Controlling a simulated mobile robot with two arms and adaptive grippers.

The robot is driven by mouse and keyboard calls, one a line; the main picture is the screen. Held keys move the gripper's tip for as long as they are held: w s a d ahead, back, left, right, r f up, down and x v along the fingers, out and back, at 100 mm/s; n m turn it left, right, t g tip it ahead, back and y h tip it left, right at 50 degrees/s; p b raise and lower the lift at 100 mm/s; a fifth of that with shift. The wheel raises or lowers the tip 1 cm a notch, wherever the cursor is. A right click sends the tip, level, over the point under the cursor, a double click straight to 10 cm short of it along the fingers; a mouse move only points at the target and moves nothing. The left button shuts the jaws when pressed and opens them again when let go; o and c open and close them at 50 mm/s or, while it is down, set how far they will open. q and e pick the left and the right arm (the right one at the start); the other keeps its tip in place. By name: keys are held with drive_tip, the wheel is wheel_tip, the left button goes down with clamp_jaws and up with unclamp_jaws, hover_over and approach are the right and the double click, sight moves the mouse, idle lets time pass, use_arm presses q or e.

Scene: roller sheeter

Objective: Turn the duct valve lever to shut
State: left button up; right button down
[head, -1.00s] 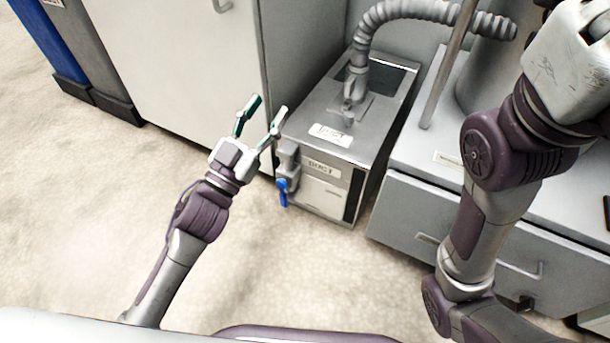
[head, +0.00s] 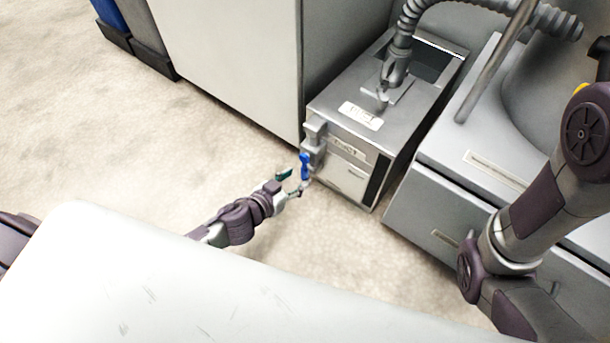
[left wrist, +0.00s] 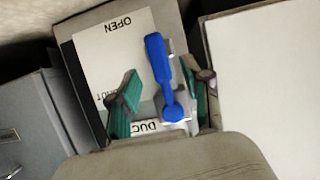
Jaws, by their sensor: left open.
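The blue duct valve lever (head: 305,166) hangs down from the grey valve body (head: 314,138) at the front left corner of the metal duct box (head: 345,110). My left gripper (head: 295,182) is open at the lever. In the left wrist view, the blue lever (left wrist: 158,70) stands between the two green finger pads, with gaps to both visible. Behind it, a pale plate (left wrist: 100,55) reads OPEN, upside down, near the lever's free end. Another word at its lower left is partly hidden by a finger. My right arm is at the right; its gripper is out of view.
A large pale cabinet (head: 230,60) stands left of the duct box. A grey drawer unit (head: 440,210) is close on its right. A ribbed hose (head: 408,30) rises from the box top. The floor (head: 130,150) at left is clear.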

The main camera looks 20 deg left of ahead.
sight(303, 174)
use_arm(q)
drive_tip(key=shift+b+x, duration=0.75)
drive_tip(key=shift+x, duration=1.65)
drive_tip(key=shift+r, duration=0.1)
clamp_jaws()
